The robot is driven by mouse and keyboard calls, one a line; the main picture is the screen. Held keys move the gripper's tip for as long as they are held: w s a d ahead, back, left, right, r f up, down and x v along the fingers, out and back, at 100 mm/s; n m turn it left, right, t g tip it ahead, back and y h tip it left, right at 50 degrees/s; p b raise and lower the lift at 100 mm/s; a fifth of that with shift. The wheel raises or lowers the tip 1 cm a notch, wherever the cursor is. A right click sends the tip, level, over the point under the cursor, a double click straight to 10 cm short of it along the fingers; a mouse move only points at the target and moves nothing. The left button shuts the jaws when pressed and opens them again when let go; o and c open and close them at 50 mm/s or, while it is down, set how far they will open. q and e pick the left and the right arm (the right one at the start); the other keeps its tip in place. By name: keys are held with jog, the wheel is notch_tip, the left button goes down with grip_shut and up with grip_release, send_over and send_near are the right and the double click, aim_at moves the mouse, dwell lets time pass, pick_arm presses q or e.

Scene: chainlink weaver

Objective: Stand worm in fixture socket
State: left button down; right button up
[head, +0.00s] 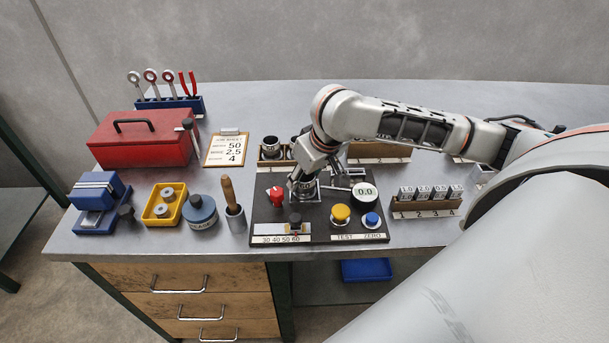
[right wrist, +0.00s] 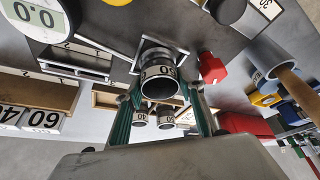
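The worm is a dark, open-ended cylinder with a white band marked 50, seen in the right wrist view (right wrist: 160,82). It stands in or right at the square metal fixture socket (right wrist: 150,52); how deep it sits is hidden. My right gripper (right wrist: 162,92) has its two green-padded fingers on either side of the worm, with their tips at its sides. In the head view my right gripper (head: 303,180) points down over the black fixture board (head: 262,212) and largely covers worm and socket. My left gripper is not in view.
A red knob (head: 276,196), a dial reading 0.0 (head: 365,193), and yellow (head: 340,213) and blue (head: 372,220) buttons crowd the board. A rack with similar cylinders (head: 270,147) stands behind. A block rack (head: 425,211) is right; a tool cup (head: 236,219) is left.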

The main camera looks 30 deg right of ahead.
jog(key=o, duration=0.3)
jog(key=shift+o, duration=0.2)
jog(key=v, duration=1.2)
jog(key=shift+a, duration=0.1)
